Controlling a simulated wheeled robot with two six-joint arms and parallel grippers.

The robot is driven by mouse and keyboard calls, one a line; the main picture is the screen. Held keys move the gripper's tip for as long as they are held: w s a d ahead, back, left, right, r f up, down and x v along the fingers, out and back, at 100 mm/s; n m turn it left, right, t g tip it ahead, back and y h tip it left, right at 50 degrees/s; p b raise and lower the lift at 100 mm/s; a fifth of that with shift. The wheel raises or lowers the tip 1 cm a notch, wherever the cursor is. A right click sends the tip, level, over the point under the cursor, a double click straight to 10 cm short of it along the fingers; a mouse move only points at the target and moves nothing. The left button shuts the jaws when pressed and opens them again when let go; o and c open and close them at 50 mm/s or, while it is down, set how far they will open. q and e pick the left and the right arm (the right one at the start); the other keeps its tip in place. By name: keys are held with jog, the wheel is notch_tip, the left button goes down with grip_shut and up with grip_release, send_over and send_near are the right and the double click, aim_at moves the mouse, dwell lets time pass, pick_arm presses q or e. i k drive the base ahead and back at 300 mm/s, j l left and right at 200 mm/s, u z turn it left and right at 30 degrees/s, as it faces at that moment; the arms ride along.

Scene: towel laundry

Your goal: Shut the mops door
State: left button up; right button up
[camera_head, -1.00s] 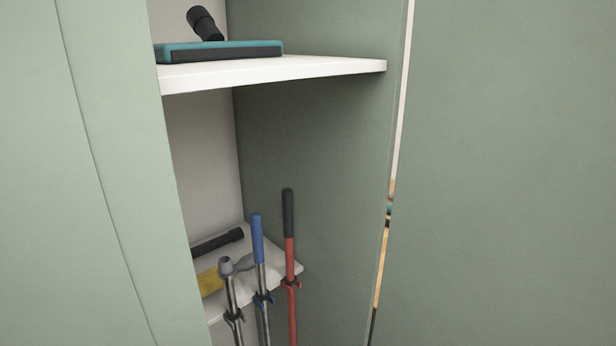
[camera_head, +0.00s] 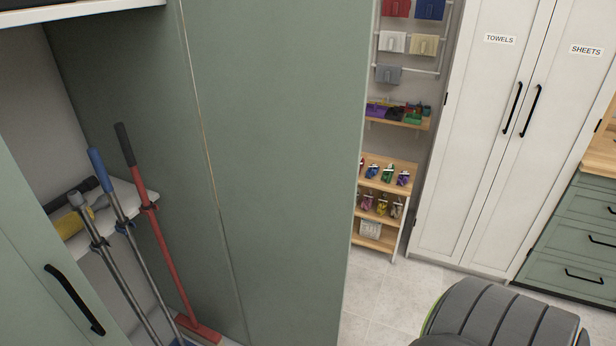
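A green cabinet stands open at the left, with mop handles inside: one red with a black grip (camera_head: 142,190), one blue (camera_head: 100,170) and one grey (camera_head: 88,222). A tall plain green panel (camera_head: 280,150), apparently the open mops door, stands to the right of the compartment. A thin gap runs between it and the cabinet's inner wall. No label or handle shows on this panel. Another green door front (camera_head: 40,290) with a black handle (camera_head: 75,300) is at the lower left. Neither of my grippers is in view.
White cupboards labelled TOWELS (camera_head: 490,110) and SHEETS (camera_head: 560,150) stand at the back right. A small wooden shelf unit (camera_head: 388,187) holds colourful items. Green drawers (camera_head: 570,240) are at the far right.

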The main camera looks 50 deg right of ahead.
aim_at(281, 86)
jog(key=k+u, duration=0.15)
jog(key=u, duration=0.2)
jog(key=k+u, duration=0.2)
jog(key=u, duration=0.15)
jog(key=k+j+u, duration=0.1)
jog(key=u, duration=0.25)
jog(key=l, duration=0.65)
jog(key=k+l, duration=0.15)
jog(key=l, duration=1.15)
jog(key=k+l+u, duration=0.1)
jog(key=l, duration=0.55)
jog(key=k+l, duration=0.1)
jog(key=l, duration=0.55)
jog(key=k+l, duration=0.1)
jog(key=l, duration=0.55)
